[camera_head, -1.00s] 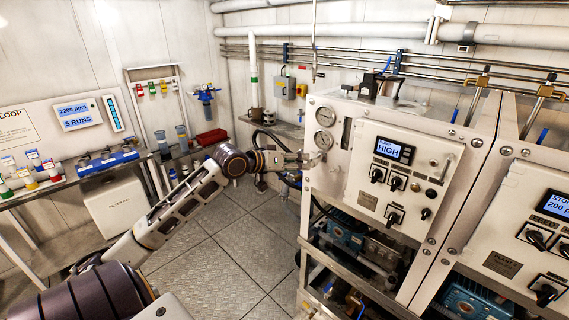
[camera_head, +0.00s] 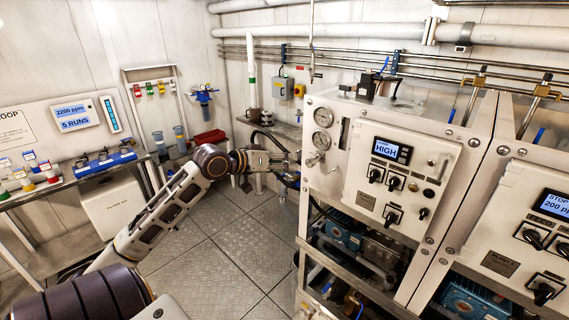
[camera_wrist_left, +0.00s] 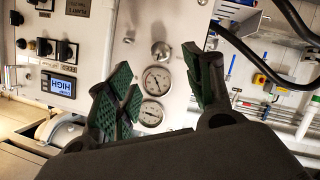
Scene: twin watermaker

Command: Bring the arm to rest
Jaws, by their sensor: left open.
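My left arm reaches in from the lower left in the head view. Its gripper (camera_head: 290,160) is by the left edge of the watermaker panel (camera_head: 332,180), near the small valve handle (camera_head: 313,160) below the gauges. In the left wrist view my left gripper (camera_wrist_left: 165,90) has its green-padded fingers spread apart, with nothing between them. Behind the fingers are the two round gauges (camera_wrist_left: 152,112) and a silver valve knob (camera_wrist_left: 160,50). No contact with the panel shows. My right gripper is not in view.
The panel display (camera_head: 386,149) reads HIGH. A second unit (camera_head: 510,235) stands at the right. The tiled floor (camera_head: 225,245) between is clear.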

